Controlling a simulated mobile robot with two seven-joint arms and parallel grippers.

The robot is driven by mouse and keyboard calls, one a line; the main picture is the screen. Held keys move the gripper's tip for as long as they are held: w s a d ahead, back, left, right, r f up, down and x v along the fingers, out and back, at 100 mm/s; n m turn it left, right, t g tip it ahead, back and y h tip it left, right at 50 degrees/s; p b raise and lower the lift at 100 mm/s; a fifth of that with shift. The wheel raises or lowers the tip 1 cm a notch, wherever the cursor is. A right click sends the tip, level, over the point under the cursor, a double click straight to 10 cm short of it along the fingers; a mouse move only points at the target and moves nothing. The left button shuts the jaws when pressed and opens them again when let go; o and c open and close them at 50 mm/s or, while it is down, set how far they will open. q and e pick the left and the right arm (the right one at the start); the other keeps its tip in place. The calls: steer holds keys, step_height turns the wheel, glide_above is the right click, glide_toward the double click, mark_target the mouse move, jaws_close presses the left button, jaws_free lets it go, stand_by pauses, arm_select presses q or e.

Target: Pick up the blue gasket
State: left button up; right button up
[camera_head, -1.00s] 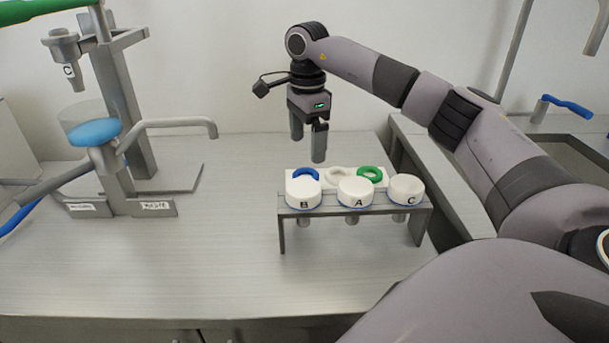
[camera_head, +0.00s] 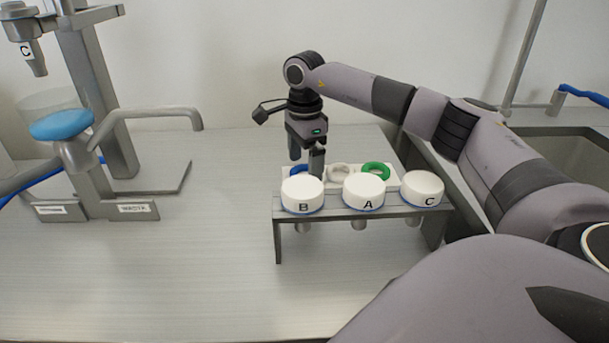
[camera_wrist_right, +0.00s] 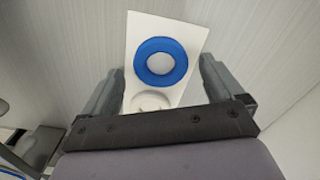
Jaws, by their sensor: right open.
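The blue gasket (camera_head: 297,171) lies at the left end of a white holder (camera_head: 288,184), behind the cap marked B. In the head view it is partly hidden by my right gripper (camera_head: 306,163). In the right wrist view the blue gasket (camera_wrist_right: 161,62) is a whole ring around a pale round centre on the white holder (camera_wrist_right: 192,33). My right gripper (camera_wrist_right: 160,82) is open and empty, pointing down close above the gasket, with its fingers on either side. I cannot tell whether a finger touches the holder. My left gripper is not in view.
A white gasket (camera_head: 339,172) and a green gasket (camera_head: 376,169) sit to the right on the holder. In front, a metal rack (camera_head: 333,212) bears white caps B (camera_head: 302,195), A (camera_head: 364,192) and C (camera_head: 423,188). A filling machine (camera_head: 95,100) stands at left. The table between is clear.

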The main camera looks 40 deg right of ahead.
steer(key=shift+f, duration=0.65)
steer(key=c, duration=1.1)
steer(key=shift+r, duration=0.15)
